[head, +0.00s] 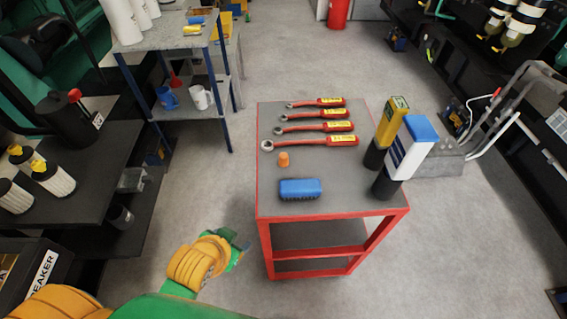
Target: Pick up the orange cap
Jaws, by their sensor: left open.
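The small orange cap (284,159) sits on the grey top of the red cart (236,0), near its left edge, between the lowest red wrench and the blue block. My left gripper (240,246) is at the lower left, over the floor beside the cart's left side. It is open, apart from the cap and lower in the picture. Its fingers are small and partly hidden by my orange and green wrist. My right gripper is out of view.
Several red wrenches (315,127) lie behind the cap. A blue block (300,189) lies in front of it. A yellow bottle (387,132) and a white-and-blue bottle (408,152) stand at the cart's right. A shelf (186,38) stands at the back left.

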